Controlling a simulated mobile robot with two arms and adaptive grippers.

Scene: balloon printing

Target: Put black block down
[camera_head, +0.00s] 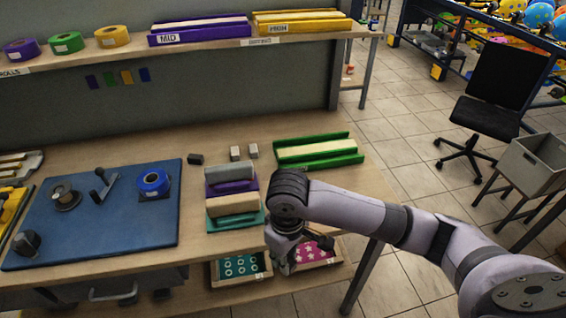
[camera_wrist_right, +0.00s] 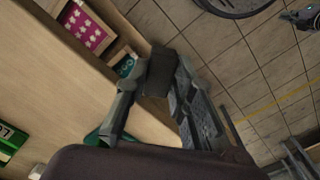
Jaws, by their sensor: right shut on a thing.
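My right gripper (camera_head: 284,262) hangs past the front edge of the table (camera_head: 222,135), above the lower shelf with the printed trays. In the right wrist view its fingers (camera_wrist_right: 152,90) are closed on a dark, block-shaped thing, the black block (camera_wrist_right: 156,72). The block is over the table's edge, with floor tiles showing beyond it. In the head view the block cannot be made out clearly against the dark gripper. My left gripper is not in view.
A purple holder (camera_head: 232,187), a teal holder (camera_head: 212,225) and a green holder (camera_head: 290,148) stand on the table. A blue mat (camera_head: 110,225) lies left. Below are teal (camera_head: 265,265) and pink (camera_head: 325,246) print trays.

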